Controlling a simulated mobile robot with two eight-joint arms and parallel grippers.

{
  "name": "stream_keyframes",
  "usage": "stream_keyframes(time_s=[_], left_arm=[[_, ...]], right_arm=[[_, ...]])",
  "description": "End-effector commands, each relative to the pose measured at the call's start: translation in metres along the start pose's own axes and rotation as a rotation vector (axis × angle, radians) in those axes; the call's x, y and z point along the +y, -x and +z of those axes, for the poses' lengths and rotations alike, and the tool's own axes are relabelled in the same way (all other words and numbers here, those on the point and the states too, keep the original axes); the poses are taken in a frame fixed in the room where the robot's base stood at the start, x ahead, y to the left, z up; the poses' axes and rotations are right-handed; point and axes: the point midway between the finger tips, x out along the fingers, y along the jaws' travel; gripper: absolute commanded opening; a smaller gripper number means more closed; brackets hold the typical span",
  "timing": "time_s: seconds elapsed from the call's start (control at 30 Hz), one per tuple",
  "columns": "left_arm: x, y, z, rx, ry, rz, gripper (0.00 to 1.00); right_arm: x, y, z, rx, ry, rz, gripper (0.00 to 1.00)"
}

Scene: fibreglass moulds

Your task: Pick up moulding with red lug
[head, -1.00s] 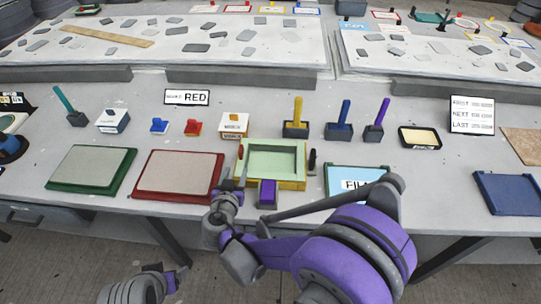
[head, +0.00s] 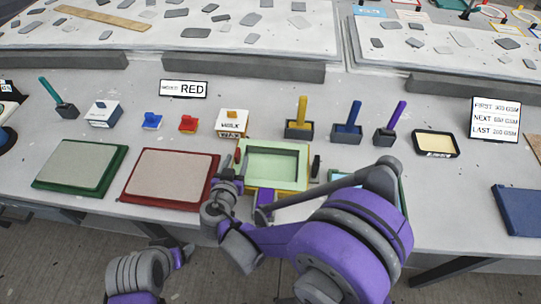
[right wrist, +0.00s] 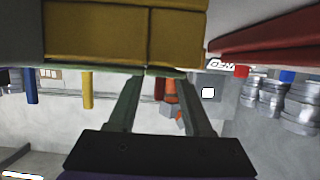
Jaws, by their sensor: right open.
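A pale green moulding (head: 273,163) sits in a yellow mould (head: 297,186) near the table's front edge. A small red lug (head: 237,155) shows at its left side and a dark one (head: 315,165) at its right. My right gripper (head: 230,178) is at the mould's front left corner, close to the red lug. In the right wrist view its fingers (right wrist: 158,78) are apart with nothing held, just by the yellow mould (right wrist: 95,35). My left gripper (head: 185,253) is low, in front of the table; its jaws are too small to read.
A red-edged board (head: 170,175) and a green-edged board (head: 78,167) lie left of the mould.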

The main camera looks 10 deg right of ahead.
Motion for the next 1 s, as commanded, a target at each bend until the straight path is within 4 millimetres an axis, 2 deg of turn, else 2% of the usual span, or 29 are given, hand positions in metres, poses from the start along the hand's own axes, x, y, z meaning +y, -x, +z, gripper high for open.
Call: stream_keyframes(time_s=[0.27,0.5,0.57,1.0], left_arm=[[0.0000,-0.0006,0.0008,0.000,0.000,0.000,0.72],[0.0000,-0.0006,0.0007,0.000,0.000,0.000,0.72],[0.0000,-0.0006,0.0007,0.000,0.000,0.000,0.72],[0.0000,-0.0006,0.0007,0.000,0.000,0.000,0.72]], right_arm=[[-0.0004,0.0009,0.0013,0.000,0.000,0.000,0.50],[-0.0003,0.0008,0.0012,0.000,0.000,0.000,0.09],[-0.0003,0.0007,0.0013,0.000,0.000,0.000,0.00],[-0.0002,0.0006,0.0016,-0.001,-0.001,0.000,0.00]])
